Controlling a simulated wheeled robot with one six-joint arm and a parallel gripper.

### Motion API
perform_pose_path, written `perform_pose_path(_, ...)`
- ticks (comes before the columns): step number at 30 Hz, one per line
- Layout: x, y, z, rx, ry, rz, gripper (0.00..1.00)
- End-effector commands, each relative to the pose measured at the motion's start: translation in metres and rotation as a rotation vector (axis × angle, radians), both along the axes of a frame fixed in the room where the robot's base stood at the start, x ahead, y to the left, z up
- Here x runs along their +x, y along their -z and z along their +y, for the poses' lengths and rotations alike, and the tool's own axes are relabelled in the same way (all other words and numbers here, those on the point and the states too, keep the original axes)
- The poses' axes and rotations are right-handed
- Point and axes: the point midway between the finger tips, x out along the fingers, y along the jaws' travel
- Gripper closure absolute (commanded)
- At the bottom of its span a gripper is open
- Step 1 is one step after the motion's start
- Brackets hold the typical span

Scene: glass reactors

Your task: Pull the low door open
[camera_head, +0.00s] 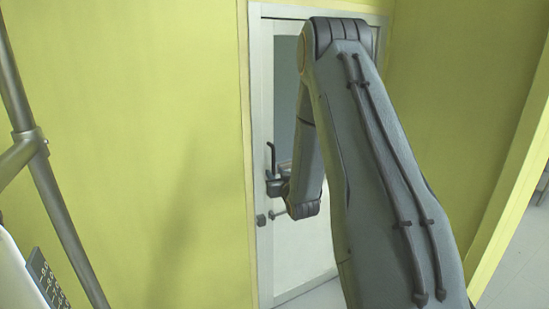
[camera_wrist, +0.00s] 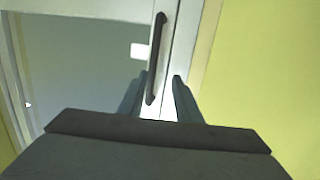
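The door (camera_head: 290,262) is white-framed with a grey glass panel and appears to stand shut in its frame. Its dark, bar-shaped upright handle (camera_head: 271,158) is near the door's left edge. In the wrist view the handle (camera_wrist: 157,55) runs down between the two fingers. My gripper (camera_wrist: 160,76) is open there, one finger to each side of the handle's lower part, with gaps on both sides. In the head view my gripper (camera_head: 273,186) is at the handle's lower end, partly hidden by my arm. I cannot tell how deep the handle sits between the fingers.
Yellow-green walls (camera_head: 150,120) flank the door. A grey metal pole frame (camera_head: 45,180) with a dark keypad-like panel (camera_head: 47,278) stands at the left. A pale opening with grey floor (camera_head: 515,270) shows at the lower right. My arm hides much of the door.

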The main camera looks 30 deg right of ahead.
Motion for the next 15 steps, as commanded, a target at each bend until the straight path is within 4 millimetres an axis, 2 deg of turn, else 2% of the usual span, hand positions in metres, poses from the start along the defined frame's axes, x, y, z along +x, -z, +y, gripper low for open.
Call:
perform_pose_path(3,0.001,-0.007,-0.011,-0.009,0.002,-0.079,0.69)
perform_pose_path(8,0.008,-0.011,-0.017,-0.013,0.002,-0.115,0.69)
perform_pose_path(15,0.042,-0.013,-0.021,-0.013,0.001,-0.116,0.69)
